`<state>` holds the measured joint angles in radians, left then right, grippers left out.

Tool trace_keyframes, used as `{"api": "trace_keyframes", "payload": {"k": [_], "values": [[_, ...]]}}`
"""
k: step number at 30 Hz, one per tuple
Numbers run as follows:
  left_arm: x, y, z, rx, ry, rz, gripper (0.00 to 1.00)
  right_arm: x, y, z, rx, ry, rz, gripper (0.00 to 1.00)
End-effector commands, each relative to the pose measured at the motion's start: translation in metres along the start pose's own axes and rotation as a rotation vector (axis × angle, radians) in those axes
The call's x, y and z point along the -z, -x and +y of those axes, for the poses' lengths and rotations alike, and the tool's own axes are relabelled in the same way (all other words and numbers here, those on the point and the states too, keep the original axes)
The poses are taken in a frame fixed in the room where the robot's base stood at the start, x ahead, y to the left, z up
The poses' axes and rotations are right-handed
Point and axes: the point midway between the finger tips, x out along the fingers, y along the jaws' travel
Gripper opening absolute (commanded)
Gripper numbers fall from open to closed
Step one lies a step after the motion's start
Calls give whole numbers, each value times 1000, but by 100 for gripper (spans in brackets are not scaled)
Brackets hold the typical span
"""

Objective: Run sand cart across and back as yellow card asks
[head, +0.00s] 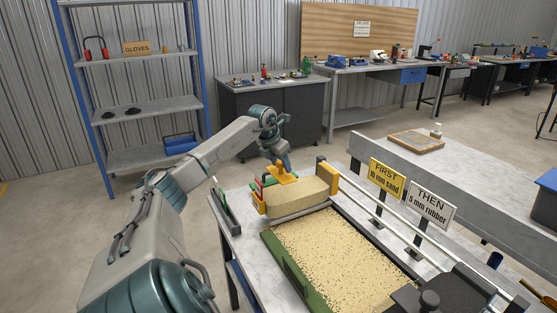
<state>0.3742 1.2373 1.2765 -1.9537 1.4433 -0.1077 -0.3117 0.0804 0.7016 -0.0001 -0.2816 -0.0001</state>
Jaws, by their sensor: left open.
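The yellow card (386,178) reads "FIRST 10 mm sand" and stands on a post behind the rail. The white card (432,207) beside it reads "THEN 5 mm rubber". The sand cart (293,198), a tan-filled hopper with yellow end parts, sits at the far end of the turf bed (345,262). My left gripper (280,174) is open, pointing down at the yellow part on top of the cart; I cannot tell if it touches. A black cart (452,291) sits at the near right end, partly cut off. My right gripper is out of view.
A pale rail (390,220) runs along the bed's right side. A green strip (290,266) edges its left. A long pale bench (470,196) with a wooden tray (416,142) stands behind. A blue shelf rack (150,102) stands at the left.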

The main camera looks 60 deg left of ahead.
Motion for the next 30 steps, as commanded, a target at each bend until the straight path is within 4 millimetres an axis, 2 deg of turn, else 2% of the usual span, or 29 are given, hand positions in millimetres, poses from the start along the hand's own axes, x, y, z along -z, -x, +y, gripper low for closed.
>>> {"api": "trace_keyframes", "payload": {"k": [3,12,18,24,30], "values": [[0,8,1,-4,-2,0,52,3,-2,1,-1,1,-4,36],[1,61,3,-6,-1,0,52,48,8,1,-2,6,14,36],[0,91,3,-4,0,0,52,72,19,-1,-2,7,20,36],[0,105,2,-1,1,0,52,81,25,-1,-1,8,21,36],[0,106,2,0,1,0,52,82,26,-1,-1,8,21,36]]}}
